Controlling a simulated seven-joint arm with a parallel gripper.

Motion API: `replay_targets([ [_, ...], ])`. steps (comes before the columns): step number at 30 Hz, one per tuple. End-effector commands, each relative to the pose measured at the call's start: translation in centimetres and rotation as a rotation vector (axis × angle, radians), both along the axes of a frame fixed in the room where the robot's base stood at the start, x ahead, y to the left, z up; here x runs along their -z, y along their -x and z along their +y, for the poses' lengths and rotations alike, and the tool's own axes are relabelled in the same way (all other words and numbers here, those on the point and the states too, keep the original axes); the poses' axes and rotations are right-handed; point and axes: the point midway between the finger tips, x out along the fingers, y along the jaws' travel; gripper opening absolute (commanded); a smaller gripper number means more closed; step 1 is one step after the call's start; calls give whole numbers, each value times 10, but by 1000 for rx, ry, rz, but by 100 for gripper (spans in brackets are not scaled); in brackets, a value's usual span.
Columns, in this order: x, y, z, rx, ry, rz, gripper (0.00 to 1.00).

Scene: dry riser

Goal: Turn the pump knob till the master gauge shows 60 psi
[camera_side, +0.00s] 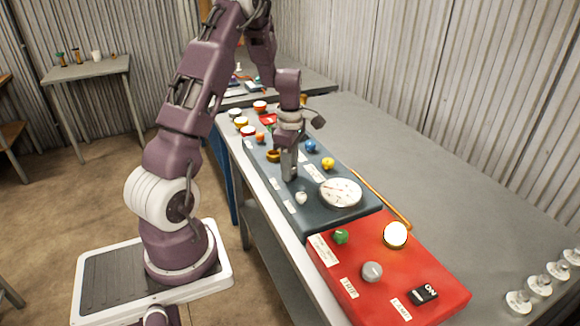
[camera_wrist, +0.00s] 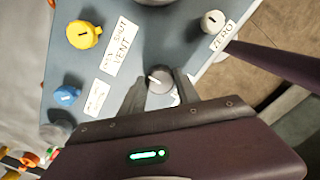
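A grey knob (camera_wrist: 160,80) with a white pointer line sits between the fingertips in the wrist view. Its label is covered, so I cannot read whether it is the pump knob. My gripper (camera_wrist: 161,79) points down at the panel with a finger against each side of this knob; it also shows in the side view (camera_side: 289,174), where it hides the knob. The large white gauge (camera_side: 341,192) is right of my gripper on the dark blue-grey panel (camera_side: 345,222). Its reading is too small to tell. Only its edge shows in the wrist view.
A white ZERO knob (camera_wrist: 213,21), a yellow VENT knob (camera_wrist: 84,34) and a blue knob (camera_wrist: 67,90) stand around the gripper. A red panel (camera_side: 440,284) with knobs, a lit lamp (camera_side: 396,234) and a switch is nearer the camera. The grey bench (camera_side: 440,190) behind is mostly clear.

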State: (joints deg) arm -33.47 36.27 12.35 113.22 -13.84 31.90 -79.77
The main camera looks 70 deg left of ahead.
Motion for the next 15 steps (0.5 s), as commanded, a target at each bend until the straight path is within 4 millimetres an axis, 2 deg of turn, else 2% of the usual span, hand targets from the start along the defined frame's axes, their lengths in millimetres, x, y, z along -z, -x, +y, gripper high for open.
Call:
replay_targets([
  [1,0,0,0,0,0,0,26],
  [5,0,0,0,1,0,0,1],
  [15,-1,0,0,57,-1,-1,0],
])
